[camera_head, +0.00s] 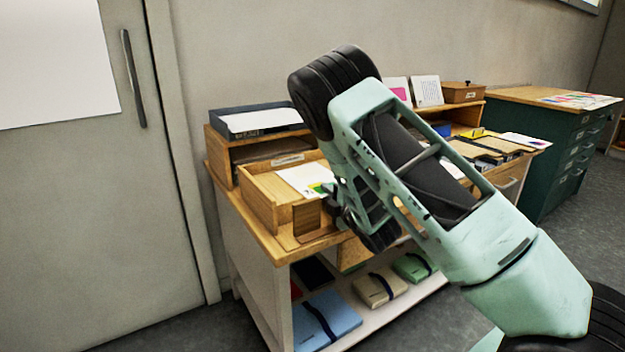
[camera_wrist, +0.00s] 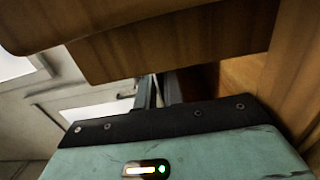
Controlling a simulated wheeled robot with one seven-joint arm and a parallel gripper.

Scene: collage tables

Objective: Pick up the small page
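A white page (camera_head: 303,179) with a green patch near its right end lies in the open wooden tray (camera_head: 262,198) on the desk. Its right side is hidden behind my arm, and I cannot tell if it is the small page. Other white cards (camera_head: 426,91) stand upright at the back of the desk. My gripper (camera_head: 338,203) is at the front right of the tray, partly covered by my arm. In the wrist view, narrow grey fingers (camera_wrist: 152,92) show just below a wooden edge. Nothing held is visible, and the finger gap is unclear.
Wooden panels (camera_wrist: 180,45) fill the upper wrist view, close to my gripper. A dark tray with paper (camera_head: 258,121) sits on the wooden shelf at left. Coloured folders (camera_head: 326,318) lie on the lower shelf. A green cabinet (camera_head: 560,150) stands at right.

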